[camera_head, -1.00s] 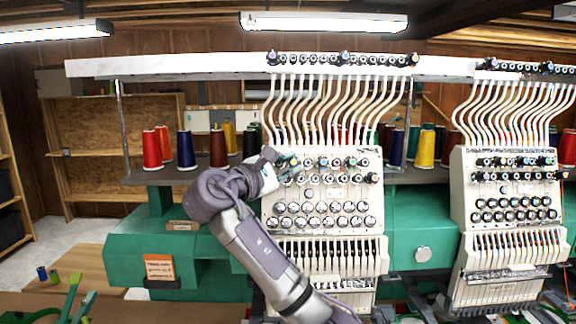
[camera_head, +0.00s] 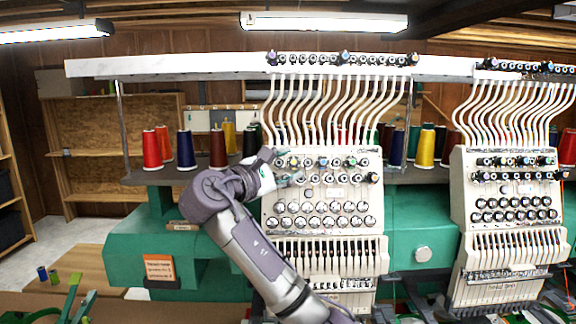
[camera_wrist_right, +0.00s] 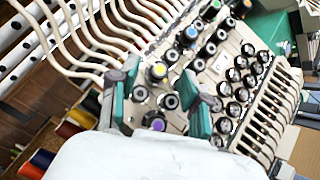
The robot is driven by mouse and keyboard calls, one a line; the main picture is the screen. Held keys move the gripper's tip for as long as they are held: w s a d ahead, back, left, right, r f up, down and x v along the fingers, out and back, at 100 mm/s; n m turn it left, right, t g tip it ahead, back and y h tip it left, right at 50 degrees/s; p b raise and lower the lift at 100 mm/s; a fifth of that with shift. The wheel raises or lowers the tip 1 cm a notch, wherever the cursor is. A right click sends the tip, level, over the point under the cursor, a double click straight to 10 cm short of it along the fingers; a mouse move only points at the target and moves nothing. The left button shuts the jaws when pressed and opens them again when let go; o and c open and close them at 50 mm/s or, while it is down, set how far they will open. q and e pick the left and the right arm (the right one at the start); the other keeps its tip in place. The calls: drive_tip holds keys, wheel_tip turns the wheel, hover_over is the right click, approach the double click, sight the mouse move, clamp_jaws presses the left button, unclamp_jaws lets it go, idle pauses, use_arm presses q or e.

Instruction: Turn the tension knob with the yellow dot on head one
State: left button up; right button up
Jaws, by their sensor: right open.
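Head one is the cream panel (camera_head: 323,225) with rows of tension knobs in the head view. In the right wrist view, the knob with the yellow dot (camera_wrist_right: 157,72) lies between the fingertips of my right gripper (camera_wrist_right: 160,78). The gripper's two teal fingers are apart, and I cannot tell whether they touch the knob. A purple-dotted knob (camera_wrist_right: 154,121) sits nearer the palm in the picture. In the head view my right gripper (camera_head: 284,178) is at the upper left of the panel and hides some knobs. My left gripper is out of view.
Neighbouring knobs crowd close, including a blue-dotted one (camera_wrist_right: 190,33). White thread tubes (camera_head: 318,105) run above the panel. A second head (camera_head: 508,225) stands to the right. Thread cones (camera_head: 186,150) stand on the shelf at the left.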

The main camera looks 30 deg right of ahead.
drive_tip(key=v, duration=1.1)
drive_tip(key=shift+a, duration=0.1)
